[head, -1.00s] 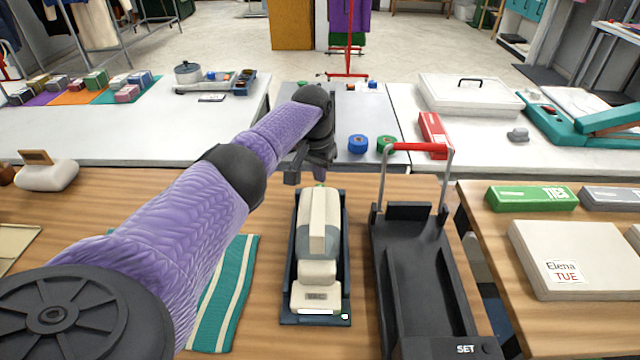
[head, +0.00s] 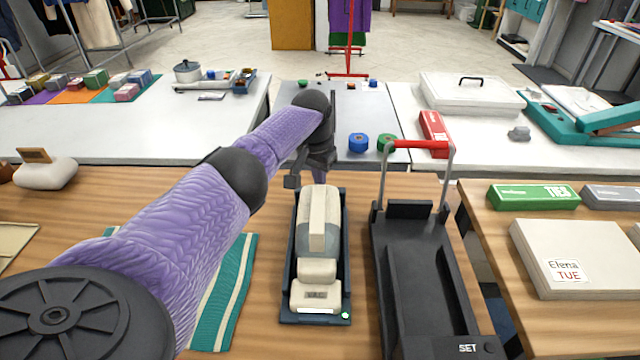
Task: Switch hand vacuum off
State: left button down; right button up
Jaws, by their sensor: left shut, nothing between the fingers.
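The hand vacuum (head: 318,240) is a cream and grey body lying lengthwise in a dark blue cradle (head: 286,306) on the wooden counter. A small green light (head: 345,316) shows at the cradle's near right corner. My left arm reaches in from the left, and my left gripper (head: 318,175) is shut and empty at the vacuum's far end. The fingertips are partly hidden, and I cannot tell whether they touch the vacuum. The switch cannot be made out. My right gripper is not in view.
A black press with a red-handled bar (head: 415,147) stands close on the right. A striped teal cloth (head: 232,290) lies left of the cradle, partly under my arm. Blue tape (head: 358,143) and green tape (head: 386,143) sit behind on the grey table.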

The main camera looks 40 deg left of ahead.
pick_arm(q)
jog(key=shift+f, duration=0.1)
notch_tip(320, 180, up, 7)
jog(key=p, duration=0.6)
dwell(0.3)
